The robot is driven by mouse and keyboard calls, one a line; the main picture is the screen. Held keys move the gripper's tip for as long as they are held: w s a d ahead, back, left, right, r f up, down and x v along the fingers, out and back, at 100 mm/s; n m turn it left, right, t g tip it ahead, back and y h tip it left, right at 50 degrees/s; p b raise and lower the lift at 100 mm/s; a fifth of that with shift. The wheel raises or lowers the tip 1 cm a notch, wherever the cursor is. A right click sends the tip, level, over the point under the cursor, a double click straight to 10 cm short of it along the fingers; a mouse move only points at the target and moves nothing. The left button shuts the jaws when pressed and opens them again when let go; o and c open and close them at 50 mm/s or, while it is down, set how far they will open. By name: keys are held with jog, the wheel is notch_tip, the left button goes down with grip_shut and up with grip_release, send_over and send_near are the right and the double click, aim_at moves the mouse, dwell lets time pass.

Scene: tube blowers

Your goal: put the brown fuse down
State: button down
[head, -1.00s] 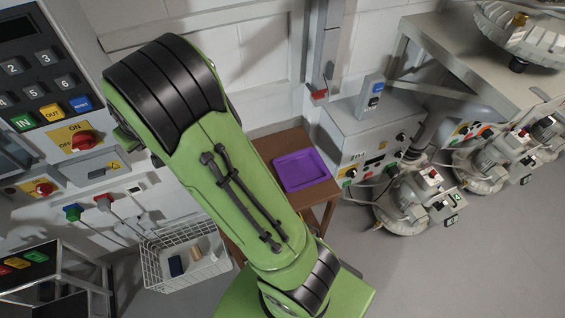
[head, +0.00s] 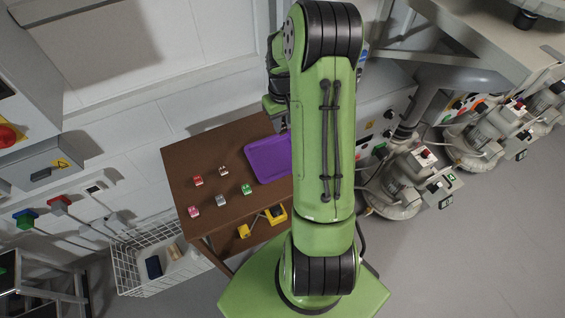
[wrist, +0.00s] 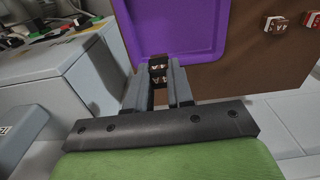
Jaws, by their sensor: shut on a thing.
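In the wrist view my gripper (wrist: 158,80) is shut on the small brown fuse (wrist: 157,70), which has pale markings on its face. The fuse sits between the fingertips, just past the near rim of the purple tray (wrist: 218,50) as seen there; I cannot tell its height or whether it touches anything. In the head view the purple tray (head: 268,161) lies on the brown table (head: 190,156), partly covered by my arm. My fingers and the held fuse are hidden behind my arm in that view.
Several small fuses stand on the table left of the tray, among them a red one (head: 198,181) and a green one (head: 247,189). A wire basket (head: 135,270) stands below left of the table. Grey machines (head: 398,180) stand to the right.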

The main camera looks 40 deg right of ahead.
aim_at(287, 154)
jog(key=f, duration=0.3)
jog(key=s+f+b, duration=0.1)
jog(key=f, duration=0.2)
jog(key=s+f+b, duration=0.1)
jog(key=f, duration=0.2)
jog(key=shift+s+f, duration=0.2)
jog(key=shift+f, duration=0.1)
